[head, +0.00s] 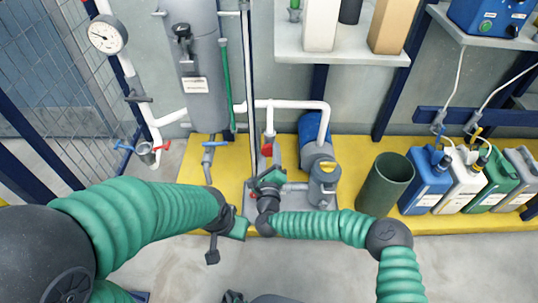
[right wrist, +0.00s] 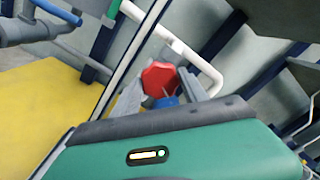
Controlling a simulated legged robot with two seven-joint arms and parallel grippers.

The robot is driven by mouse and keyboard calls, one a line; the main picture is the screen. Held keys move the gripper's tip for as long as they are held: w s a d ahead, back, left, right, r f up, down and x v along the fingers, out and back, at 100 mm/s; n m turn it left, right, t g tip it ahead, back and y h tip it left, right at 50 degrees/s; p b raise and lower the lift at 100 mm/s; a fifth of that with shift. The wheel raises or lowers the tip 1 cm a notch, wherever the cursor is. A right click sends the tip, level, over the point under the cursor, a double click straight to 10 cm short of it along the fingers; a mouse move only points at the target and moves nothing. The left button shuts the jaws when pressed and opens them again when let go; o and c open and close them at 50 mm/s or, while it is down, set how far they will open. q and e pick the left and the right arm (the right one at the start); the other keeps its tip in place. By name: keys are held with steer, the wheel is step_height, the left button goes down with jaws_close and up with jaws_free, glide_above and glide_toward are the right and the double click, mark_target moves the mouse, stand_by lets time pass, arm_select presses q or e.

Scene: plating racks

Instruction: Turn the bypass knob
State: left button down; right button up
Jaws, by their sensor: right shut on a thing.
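In the right wrist view the red knob (right wrist: 159,76) lies between the grey fingers. My right gripper (head: 268,162) reaches it from the front and is shut on it; in the right wrist view the gripper (right wrist: 162,92) has a finger on each side of the knob. My left gripper (head: 238,228) hangs lower, to the left of my right wrist and apart from the knob. Its fingers are not clear enough to judge.
A blue pump (head: 318,128) stands right of the knob on a yellow floor strip. White pipes (head: 290,104) run above it. A grey tank (head: 198,65) with a gauge (head: 107,35) is at left. A green bin (head: 386,185) and several canisters (head: 427,183) stand at right.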

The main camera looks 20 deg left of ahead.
steer(key=o, duration=1.2)
steer(key=shift+d+f, duration=0.15)
steer(key=shift+f, duration=0.3)
steer(key=shift+o, duration=0.8)
steer(key=shift+r, duration=0.2)
steer(key=p+v, duration=0.8)
steer(key=v, duration=0.9)
